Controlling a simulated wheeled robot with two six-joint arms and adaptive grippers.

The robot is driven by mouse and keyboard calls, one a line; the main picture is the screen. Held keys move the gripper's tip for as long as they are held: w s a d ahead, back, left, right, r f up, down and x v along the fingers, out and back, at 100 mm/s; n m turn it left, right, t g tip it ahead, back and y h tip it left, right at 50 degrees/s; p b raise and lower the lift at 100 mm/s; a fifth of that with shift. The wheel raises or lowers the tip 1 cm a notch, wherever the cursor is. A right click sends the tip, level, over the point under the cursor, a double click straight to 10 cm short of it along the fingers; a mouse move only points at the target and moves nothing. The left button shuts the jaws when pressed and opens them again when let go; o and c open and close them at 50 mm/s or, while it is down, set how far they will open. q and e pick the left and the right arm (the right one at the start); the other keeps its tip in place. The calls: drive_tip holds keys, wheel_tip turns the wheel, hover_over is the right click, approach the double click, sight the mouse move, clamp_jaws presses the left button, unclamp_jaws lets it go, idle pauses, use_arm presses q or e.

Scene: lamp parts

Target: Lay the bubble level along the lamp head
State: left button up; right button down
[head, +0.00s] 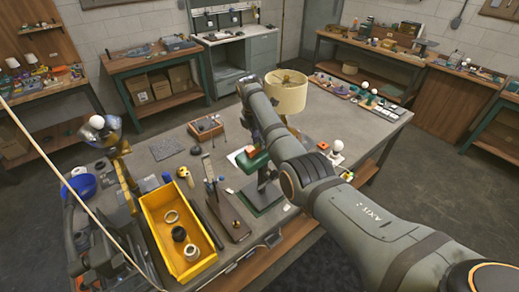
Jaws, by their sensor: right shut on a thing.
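The lamp head (253,163) is a green bar-like shape near the middle of the table, above a dark stand on a flat green base (265,199). A small orange-red piece, which seems to be the bubble level (251,150), lies at the top of the lamp head. My right gripper (262,144) reaches down there from above and is shut on this piece. My own arm hides part of the fingers and the lamp's right side. I cannot tell whether the level touches the lamp head along its length. My left gripper does not show clearly anywhere.
A cream lampshade (286,92) stands just behind my right wrist. A yellow tray (154,222) with rings lies left of the lamp, and a wooden stand (228,212) lies between them. Small parts line the right edge.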

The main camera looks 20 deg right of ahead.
drive_tip(key=c, duration=1)
unclamp_jaws()
drive_tip(key=r, duration=0.4)
drive_tip(key=a+r, duration=0.1)
drive_tip(key=r, duration=0.6)
drive_tip(key=shift+s+a+r, duration=0.3)
drive_tip(key=shift+a+r, duration=0.05)
drive_tip(key=shift+r, duration=0.05)
